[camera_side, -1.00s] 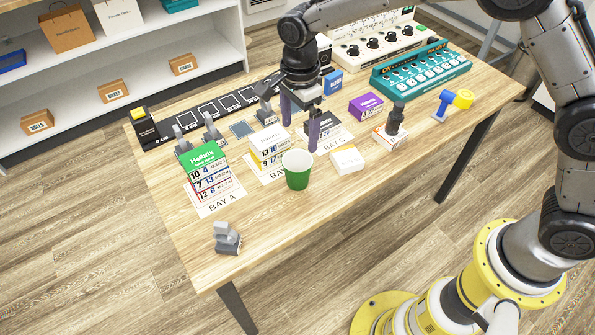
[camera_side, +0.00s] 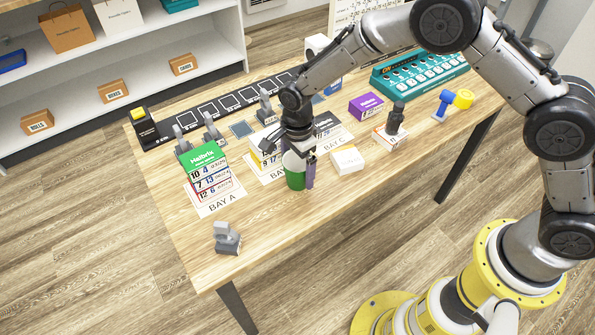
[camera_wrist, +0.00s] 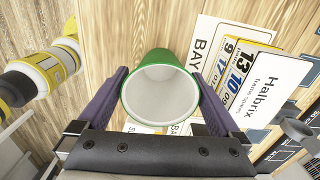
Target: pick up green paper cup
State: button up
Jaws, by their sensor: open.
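The green paper cup (camera_side: 295,177) stands upright on the wooden table in front of the Bay B and Bay C cards. In the wrist view the cup (camera_wrist: 160,92) shows its white inside and green rim, with its mouth toward the camera. My gripper (camera_side: 298,172) is lowered at the cup. Its two purple fingers are open, one on each side of the cup, as the wrist view of the gripper (camera_wrist: 160,95) shows. I cannot tell whether either finger touches the cup. In the side view one finger shows at the cup's right side; the other is mostly hidden.
A white box (camera_side: 347,159) stands close to the right of the cup. Halbrix boxes (camera_side: 208,170) stand on Bay A at left. A grey clamp-like object (camera_side: 227,238) sits near the front left. A purple box (camera_side: 366,106) is behind right. The table (camera_side: 270,225) in front is clear.

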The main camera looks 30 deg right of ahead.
jog(key=shift+f, duration=0.65)
jog(key=c, duration=1)
jog(key=shift+r, duration=0.1)
